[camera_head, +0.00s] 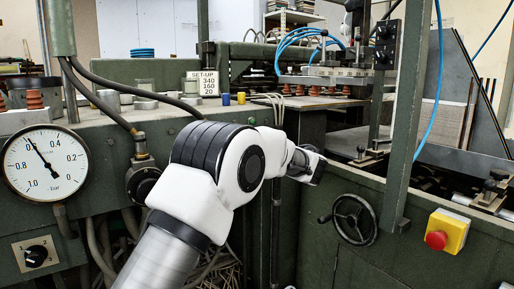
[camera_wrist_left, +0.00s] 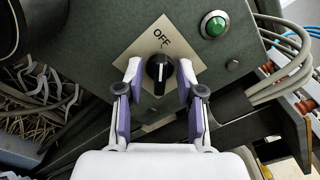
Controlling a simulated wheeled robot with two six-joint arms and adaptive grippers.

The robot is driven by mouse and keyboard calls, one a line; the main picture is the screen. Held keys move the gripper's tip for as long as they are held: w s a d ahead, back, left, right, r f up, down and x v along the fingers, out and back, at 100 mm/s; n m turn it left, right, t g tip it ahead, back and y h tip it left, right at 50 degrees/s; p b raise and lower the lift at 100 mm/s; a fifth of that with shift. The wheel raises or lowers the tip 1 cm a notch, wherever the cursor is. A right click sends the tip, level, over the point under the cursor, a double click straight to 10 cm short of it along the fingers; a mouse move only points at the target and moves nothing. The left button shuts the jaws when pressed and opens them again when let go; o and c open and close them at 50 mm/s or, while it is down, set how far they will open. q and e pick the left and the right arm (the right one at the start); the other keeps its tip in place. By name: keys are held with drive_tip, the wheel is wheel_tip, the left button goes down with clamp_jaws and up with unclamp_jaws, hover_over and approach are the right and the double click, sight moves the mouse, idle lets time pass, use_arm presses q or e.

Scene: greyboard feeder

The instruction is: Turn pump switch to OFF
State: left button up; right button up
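The pump switch is a black rotary knob (camera_wrist_left: 160,68) on a pale square plate (camera_wrist_left: 130,60) marked OFF. It shows in the left wrist view. A white line on the knob runs roughly up and down the picture; I cannot tell which end is the pointer. My left gripper (camera_wrist_left: 160,72) is open, with one fingertip on each side of the knob and a small gap to it. In the head view my left arm reaches to the middle, and its gripper (camera_head: 306,166) shows only partly. This switch is hidden there. My right gripper is in neither view.
A green button (camera_wrist_left: 214,25) and grey cables (camera_wrist_left: 285,70) lie right of the switch. In the head view are a vacuum gauge (camera_head: 44,163), a second rotary switch (camera_head: 36,256), a handwheel (camera_head: 355,219), a green post (camera_head: 404,120) and a red stop button (camera_head: 437,240).

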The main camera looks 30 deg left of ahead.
use_arm(q)
drive_tip(key=v, duration=1.1)
drive_tip(key=shift+d, duration=0.4)
drive_tip(key=shift+s, duration=0.1)
